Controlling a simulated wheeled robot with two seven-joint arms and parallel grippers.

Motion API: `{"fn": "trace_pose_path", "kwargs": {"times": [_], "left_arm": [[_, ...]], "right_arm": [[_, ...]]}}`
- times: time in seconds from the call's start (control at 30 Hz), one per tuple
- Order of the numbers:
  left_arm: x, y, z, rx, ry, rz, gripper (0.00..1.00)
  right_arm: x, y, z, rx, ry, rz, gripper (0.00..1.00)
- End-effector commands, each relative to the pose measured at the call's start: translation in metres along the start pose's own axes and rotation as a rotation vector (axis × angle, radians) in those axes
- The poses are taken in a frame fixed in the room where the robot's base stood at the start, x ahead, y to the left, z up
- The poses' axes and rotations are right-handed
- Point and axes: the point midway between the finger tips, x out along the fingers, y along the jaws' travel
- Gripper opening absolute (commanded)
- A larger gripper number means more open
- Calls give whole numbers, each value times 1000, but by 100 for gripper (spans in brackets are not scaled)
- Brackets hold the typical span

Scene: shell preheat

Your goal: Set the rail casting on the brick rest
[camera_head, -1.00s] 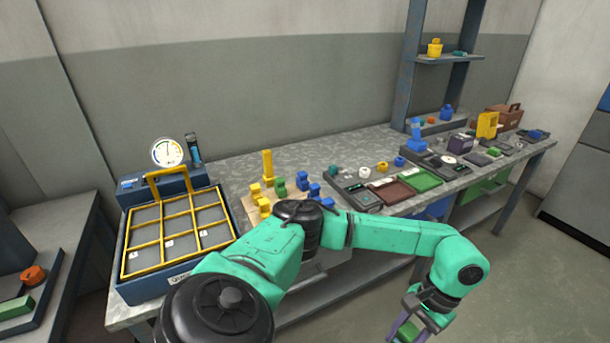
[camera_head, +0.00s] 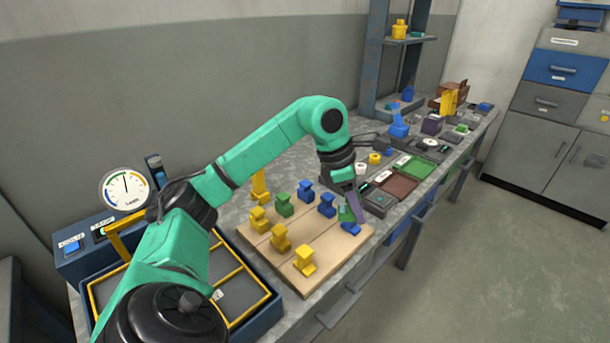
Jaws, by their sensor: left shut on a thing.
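Whether the green piece touches the board cannot be told. A blue casting (camera_head: 350,229) is right below it. A green casting (camera_head: 283,204), blue castings (camera_head: 327,205) and several yellow castings (camera_head: 304,261) stand on the board. My right gripper is not in view.
A blue box with a yellow-framed grid (camera_head: 262,311) and a dial gauge (camera_head: 125,188) are at the left, partly behind my arm. Trays with a green pad (camera_head: 417,167) and a brown pad (camera_head: 394,185) lie right of the board. A shelf post (camera_head: 373,55) stands behind.

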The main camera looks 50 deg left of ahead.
Motion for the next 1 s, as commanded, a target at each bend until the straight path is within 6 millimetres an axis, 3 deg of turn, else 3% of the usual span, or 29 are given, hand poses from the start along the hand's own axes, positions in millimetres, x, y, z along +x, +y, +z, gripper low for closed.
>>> {"fn": "trace_pose_path", "kwargs": {"times": [0.2, 0.33, 0.43, 0.8, 1.0], "left_arm": [[-60, 29, -7, -605, -8, 256, 0], [-73, 35, -13, -775, 0, 321, 0], [-54, 35, -23, -795, 10, 327, 0], [55, 33, -68, -791, 8, 320, 0], [86, 33, -81, -791, 6, 321, 0]], "right_arm": [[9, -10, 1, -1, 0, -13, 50], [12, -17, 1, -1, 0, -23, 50], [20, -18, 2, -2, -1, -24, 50], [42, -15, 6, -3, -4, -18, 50], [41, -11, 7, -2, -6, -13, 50]]}}
